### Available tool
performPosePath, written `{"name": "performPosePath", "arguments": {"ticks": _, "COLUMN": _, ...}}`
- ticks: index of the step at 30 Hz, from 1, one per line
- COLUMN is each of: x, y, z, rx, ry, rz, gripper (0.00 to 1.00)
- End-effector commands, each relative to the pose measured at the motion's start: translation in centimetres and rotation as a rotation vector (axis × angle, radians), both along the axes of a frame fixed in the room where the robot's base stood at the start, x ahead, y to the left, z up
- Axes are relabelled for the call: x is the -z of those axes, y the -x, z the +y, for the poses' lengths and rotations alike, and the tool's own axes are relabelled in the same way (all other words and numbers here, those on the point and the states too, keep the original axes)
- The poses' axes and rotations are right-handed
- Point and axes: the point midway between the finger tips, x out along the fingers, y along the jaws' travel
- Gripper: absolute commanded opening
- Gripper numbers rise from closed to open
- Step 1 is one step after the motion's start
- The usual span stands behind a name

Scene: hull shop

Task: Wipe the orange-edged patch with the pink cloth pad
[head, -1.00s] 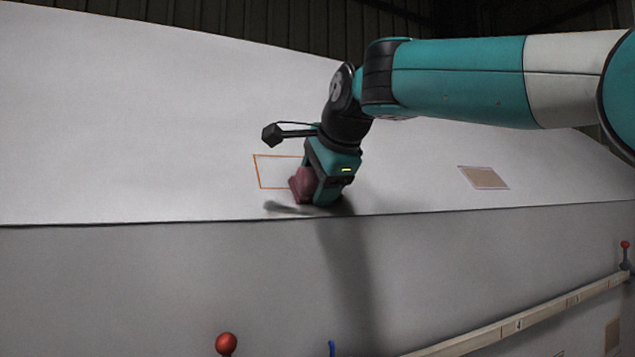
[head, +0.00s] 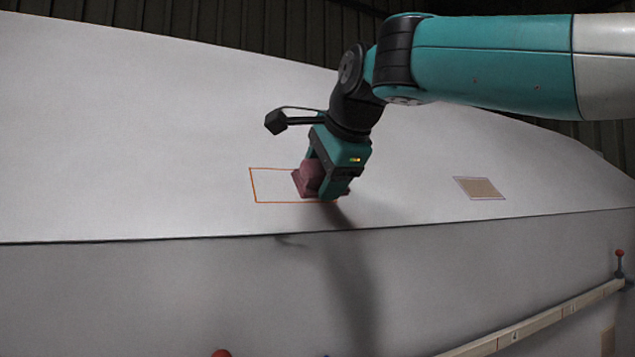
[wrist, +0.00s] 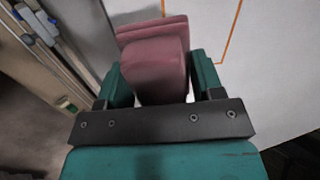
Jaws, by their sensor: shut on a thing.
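The pink cloth pad (head: 309,178) is held between the fingers of my gripper (head: 328,185), which is shut on it. In the head view the pad is at the right part of the orange-edged patch (head: 254,186) on the pale hull; the patch looks plain inside, and its right side is hidden behind the pad and gripper. In the wrist view the pad (wrist: 155,68) stands between the two teal fingers, and an orange line (wrist: 231,36) shows to its right. Whether the pad touches the hull I cannot tell.
A tan patch with a pale purple edge (head: 479,188) lies to the right on the hull. Below the hull's crease is a grey lower face (head: 170,295). A wooden rail (head: 540,327) and a red-knobbed post (head: 619,262) are at lower right.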

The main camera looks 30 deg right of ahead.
Motion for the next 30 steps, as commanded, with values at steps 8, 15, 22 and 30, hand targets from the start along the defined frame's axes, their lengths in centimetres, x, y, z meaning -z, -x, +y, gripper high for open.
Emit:
{"name": "performPosePath", "arguments": {"ticks": 8, "x": -0.7, "y": 0.9, "z": 0.0, "rx": -0.001, "ry": 0.001, "rz": 0.002, "gripper": 0.40}}
{"name": "performPosePath", "arguments": {"ticks": 15, "x": -1.6, "y": 1.6, "z": 0.0, "rx": -0.001, "ry": -0.001, "rz": 0.000, "gripper": 0.40}}
{"name": "performPosePath", "arguments": {"ticks": 22, "x": -3.6, "y": 3.7, "z": 0.0, "rx": -0.002, "ry": 0.000, "rz": -0.002, "gripper": 0.40}}
{"name": "performPosePath", "arguments": {"ticks": 30, "x": -4.1, "y": 4.7, "z": 0.0, "rx": 0.000, "ry": 0.000, "rz": 0.001, "gripper": 0.40}}
